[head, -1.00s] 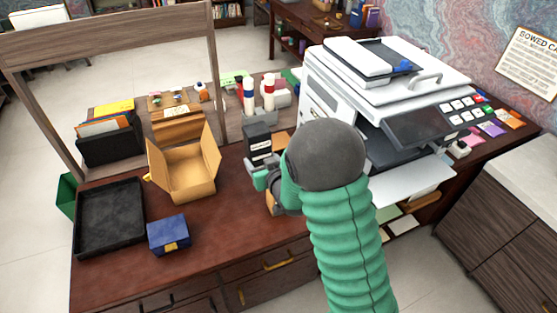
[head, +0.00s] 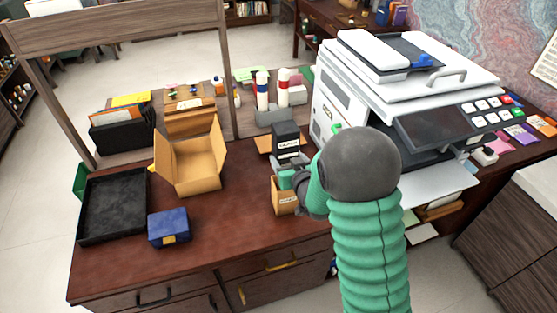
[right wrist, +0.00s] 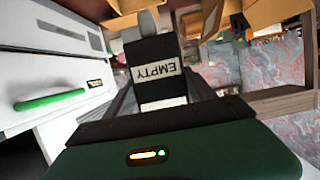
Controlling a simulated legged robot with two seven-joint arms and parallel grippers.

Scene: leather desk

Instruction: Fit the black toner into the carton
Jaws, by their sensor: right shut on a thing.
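The black toner (head: 286,137) is a dark upright block with a pale label. The right wrist view shows it close up as a black block (right wrist: 157,68) with a white label reading EMPTY, upside down there. My right gripper (head: 288,172) is shut on its lower part, over the front-middle of the desk. The open brown carton (head: 194,170) stands on the desk to the left with its flaps up, apart from the toner. My left gripper is out of view.
A small brown box (head: 283,198) is just below my gripper. The printer (head: 345,105) stands close on the right. A black tray (head: 112,208) and a blue box (head: 168,227) are left. Bottles (head: 283,85) stand behind the toner. Desk between carton and small box is clear.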

